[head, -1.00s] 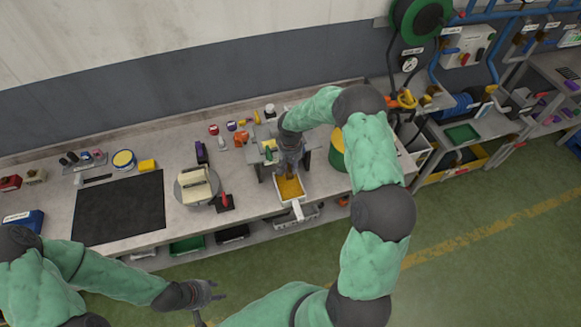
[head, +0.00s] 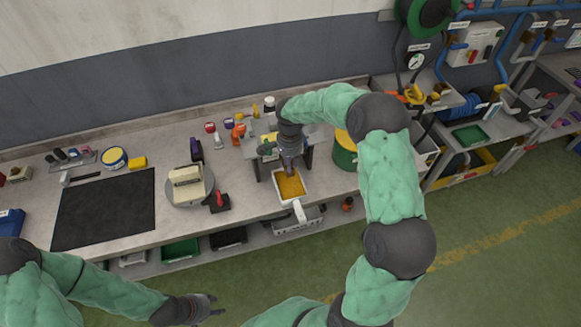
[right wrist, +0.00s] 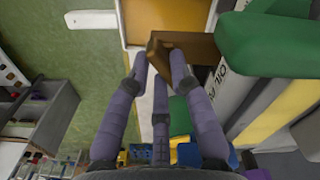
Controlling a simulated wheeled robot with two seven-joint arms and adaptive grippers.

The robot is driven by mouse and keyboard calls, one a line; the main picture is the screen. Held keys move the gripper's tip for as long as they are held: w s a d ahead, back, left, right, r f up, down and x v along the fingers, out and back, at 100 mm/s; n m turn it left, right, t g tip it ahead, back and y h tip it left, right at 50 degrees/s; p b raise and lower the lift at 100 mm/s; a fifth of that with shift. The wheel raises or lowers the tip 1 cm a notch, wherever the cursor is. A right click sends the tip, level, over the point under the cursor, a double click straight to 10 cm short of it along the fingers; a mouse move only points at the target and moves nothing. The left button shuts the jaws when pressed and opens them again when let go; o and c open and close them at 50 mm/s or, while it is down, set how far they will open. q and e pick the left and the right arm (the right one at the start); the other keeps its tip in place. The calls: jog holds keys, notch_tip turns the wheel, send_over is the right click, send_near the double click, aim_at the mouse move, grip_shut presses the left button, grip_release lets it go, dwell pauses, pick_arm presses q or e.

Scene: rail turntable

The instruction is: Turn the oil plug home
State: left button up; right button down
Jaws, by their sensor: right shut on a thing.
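In the right wrist view the purple fingers of my right gripper (right wrist: 161,58) are shut on a brown block-like piece, the oil plug (right wrist: 184,48). A grey housing with lettering starting "OIL PL" (right wrist: 224,82) stands just right of it, with a green part (right wrist: 265,40) above. In the head view my right gripper (head: 291,166) points down at the bench fixture, over the back of a white tray with an orange-yellow inside (head: 291,188); the plug is hidden there by the gripper. My left gripper (head: 214,308) is empty, fingers apart, in front of the bench over the floor.
A round turntable (head: 188,199) with a cream block and a black mat (head: 105,208) lie left of the fixture. A green drum with a yellow top (head: 345,152) stands right of it. Small parts line the back. Open green floor (head: 480,260) lies in front.

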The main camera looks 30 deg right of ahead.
jog(key=m+b, duration=0.2)
jog(key=m, duration=0.1)
jog(key=shift+a+m, duration=0.1)
jog(key=shift+m, duration=0.2)
jog(key=shift+w+m+b, duration=0.1)
jog(key=shift+m+b, duration=0.55)
jog(key=shift+m, duration=0.85)
jog(key=c, duration=1.1)
grip_release()
jog(key=shift+r, duration=0.15)
notch_tip(320, 180, up, 12)
